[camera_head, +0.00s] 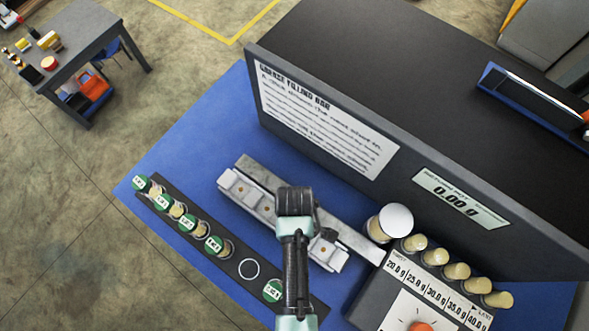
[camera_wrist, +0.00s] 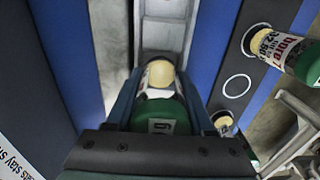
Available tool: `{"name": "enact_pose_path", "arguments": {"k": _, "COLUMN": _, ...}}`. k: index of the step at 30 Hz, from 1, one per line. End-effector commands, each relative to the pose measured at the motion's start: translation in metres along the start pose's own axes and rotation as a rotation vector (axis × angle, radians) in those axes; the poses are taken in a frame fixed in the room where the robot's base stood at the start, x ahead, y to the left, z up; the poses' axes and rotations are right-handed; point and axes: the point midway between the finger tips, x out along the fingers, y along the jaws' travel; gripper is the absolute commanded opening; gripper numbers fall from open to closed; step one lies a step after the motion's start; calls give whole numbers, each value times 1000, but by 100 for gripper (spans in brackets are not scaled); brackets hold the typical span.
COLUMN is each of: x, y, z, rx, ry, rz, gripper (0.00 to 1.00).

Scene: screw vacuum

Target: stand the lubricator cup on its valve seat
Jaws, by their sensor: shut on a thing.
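In the wrist view, my gripper (camera_wrist: 160,78) is shut on a lubricator cup (camera_wrist: 161,106). The cup has a green, labelled cap towards the camera and a pale end pointing away. Beyond that end is a grey rail (camera_wrist: 163,40). In the head view, the pale rail (camera_head: 340,230) lies on the blue mat, with white valve seat blocks (camera_head: 238,187) along its side. My arm hides the middle of the rail, and the held cup is not clearly visible there. I cannot tell whether the cup touches a seat.
A dark strip (camera_head: 227,252) holds several green-capped cups, with one empty ring (camera_head: 249,268). A tall panel (camera_head: 300,105) with a sign runs behind the rail. Some blue mat (camera_head: 190,160) is clear at left.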

Motion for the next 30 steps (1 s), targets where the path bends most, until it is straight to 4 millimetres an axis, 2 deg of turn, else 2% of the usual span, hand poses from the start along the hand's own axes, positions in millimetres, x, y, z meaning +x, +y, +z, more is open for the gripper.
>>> {"name": "enact_pose_path", "arguments": {"k": 11, "x": 0, "y": 0, "z": 0, "rx": 0, "ry": 0, "rz": 0, "gripper": 0}}
{"name": "enact_pose_path", "arguments": {"k": 30, "x": 13, "y": 0, "z": 0, "rx": 0, "ry": 0, "rz": 0, "gripper": 0}}
